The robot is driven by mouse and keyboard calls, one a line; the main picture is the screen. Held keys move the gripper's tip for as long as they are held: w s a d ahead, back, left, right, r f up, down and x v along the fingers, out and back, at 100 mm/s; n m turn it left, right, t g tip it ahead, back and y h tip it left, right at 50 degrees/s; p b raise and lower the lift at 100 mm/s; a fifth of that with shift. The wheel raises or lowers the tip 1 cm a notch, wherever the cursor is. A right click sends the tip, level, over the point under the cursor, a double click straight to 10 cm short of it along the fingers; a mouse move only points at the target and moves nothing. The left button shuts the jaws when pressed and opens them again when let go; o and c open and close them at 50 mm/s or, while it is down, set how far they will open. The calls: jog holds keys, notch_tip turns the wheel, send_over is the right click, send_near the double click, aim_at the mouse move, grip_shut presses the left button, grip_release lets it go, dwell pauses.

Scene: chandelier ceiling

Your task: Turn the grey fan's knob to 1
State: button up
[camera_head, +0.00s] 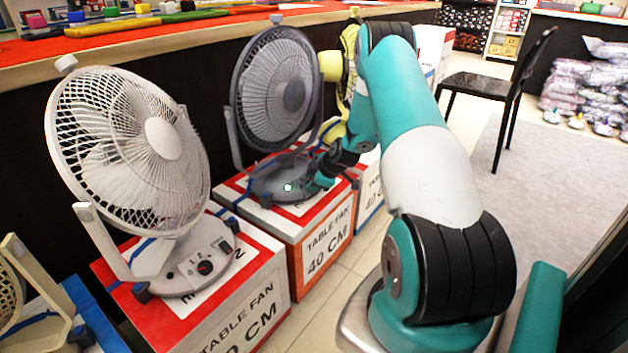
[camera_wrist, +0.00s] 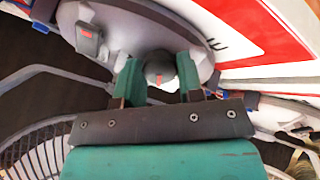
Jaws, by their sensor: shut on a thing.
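The grey fan (camera_head: 262,95) stands on a red and white box, left of my arm in the head view. Its round grey base (camera_wrist: 118,32) fills the upper middle of the wrist view. The dark knob (camera_wrist: 159,68) sits on that base and has a small red mark. My gripper (camera_wrist: 160,76) has one green finger on each side of the knob and is shut on it. In the head view my gripper (camera_head: 318,178) reaches the right side of the base and hides the knob. The knob's numbers cannot be read.
A white fan (camera_head: 128,140) on its own box (camera_head: 235,310) stands at the front left. A yellow-green fan (camera_head: 349,50) stands close behind my arm. A counter (camera_head: 200,34) runs behind the fans. A black chair (camera_head: 488,85) and open floor lie to the right.

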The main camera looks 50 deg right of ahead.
jog(key=o, duration=0.9)
jog(key=p+v, duration=0.5)
jog(key=v, duration=1.2)
jog(key=shift+s+r+p, duration=0.15)
jog(key=shift+s+p, duration=0.05)
jog(key=shift+p, duration=0.2)
